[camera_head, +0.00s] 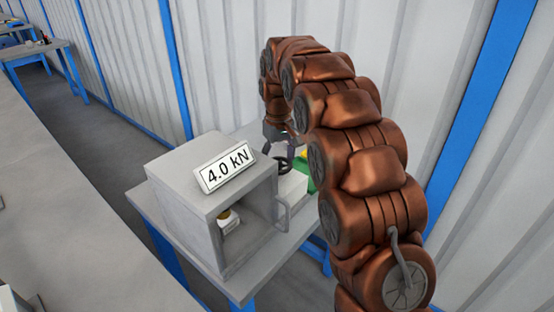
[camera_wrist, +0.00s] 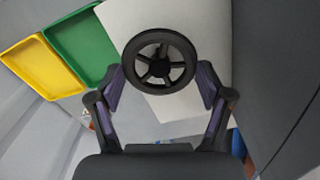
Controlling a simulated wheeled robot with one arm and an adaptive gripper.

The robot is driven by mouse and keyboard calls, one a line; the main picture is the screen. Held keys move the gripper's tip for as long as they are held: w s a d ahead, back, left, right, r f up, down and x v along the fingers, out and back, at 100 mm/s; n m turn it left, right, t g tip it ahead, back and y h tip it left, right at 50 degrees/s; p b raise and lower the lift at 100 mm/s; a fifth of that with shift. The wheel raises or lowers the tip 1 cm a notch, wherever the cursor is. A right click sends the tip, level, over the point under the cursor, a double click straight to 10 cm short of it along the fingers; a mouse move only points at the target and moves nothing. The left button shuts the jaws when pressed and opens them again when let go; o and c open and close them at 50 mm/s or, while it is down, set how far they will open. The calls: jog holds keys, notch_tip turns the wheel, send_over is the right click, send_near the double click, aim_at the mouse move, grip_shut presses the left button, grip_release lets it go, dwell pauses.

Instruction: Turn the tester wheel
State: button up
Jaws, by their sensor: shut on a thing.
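The tester wheel is a black spoked wheel (camera_wrist: 160,85) on top of a pale grey housing (camera_wrist: 212,22). In the head view the wheel (camera_head: 283,164) shows small beside the grey tester box (camera_head: 213,190), which carries a "4.0 kN" plate (camera_head: 225,166). My gripper (camera_wrist: 160,90) is shut on the wheel, with one finger at each side of the rim. In the head view my gripper (camera_head: 284,150) comes down on the wheel from above, and its fingertips are partly hidden.
A green tray (camera_wrist: 80,45) and a yellow tray (camera_wrist: 40,66) lie beside the housing. A corrugated wall (camera_head: 225,60) stands close behind. Another table (camera_head: 35,50) stands far left.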

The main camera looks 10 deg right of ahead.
jog(key=shift+s+f, duration=0.1)
jog(key=shift+f, duration=0.15)
jog(key=o, duration=1.1)
jog(key=shift+r, duration=0.15)
jog(key=shift+r, duration=0.15)
jog(key=shift+w+r, duration=0.25)
jog(key=shift+r, duration=0.35)
jog(key=shift+s+r, duration=0.1)
jog(key=shift+r, duration=2.9)
